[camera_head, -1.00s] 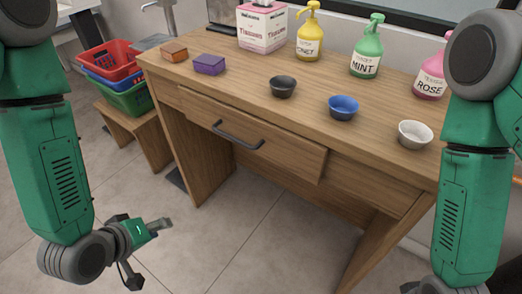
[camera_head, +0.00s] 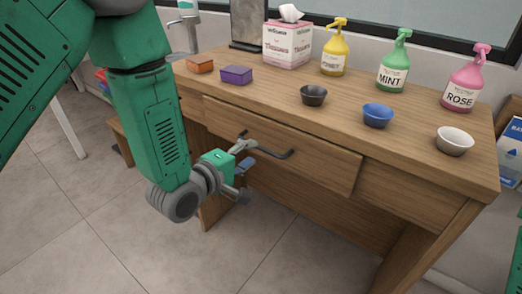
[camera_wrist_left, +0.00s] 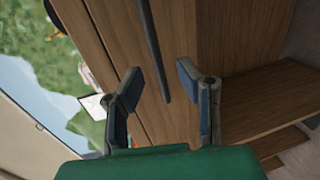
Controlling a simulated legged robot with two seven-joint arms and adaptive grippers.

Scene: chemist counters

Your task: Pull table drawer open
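The wooden table (camera_head: 440,170) has a drawer (camera_head: 325,165) in its front, whose face seems to stand slightly proud; I cannot tell how far. A dark bar handle (camera_head: 283,155) is fixed to the drawer, its left part hidden behind my gripper. My left gripper (camera_head: 246,154) is open in front of the drawer at the handle's left end. In the left wrist view, the handle (camera_wrist_left: 154,50) runs between the two spread fingertips of the left gripper (camera_wrist_left: 158,78), with gaps on both sides. My right gripper is not in view.
The floor (camera_head: 100,235) in front is clear.

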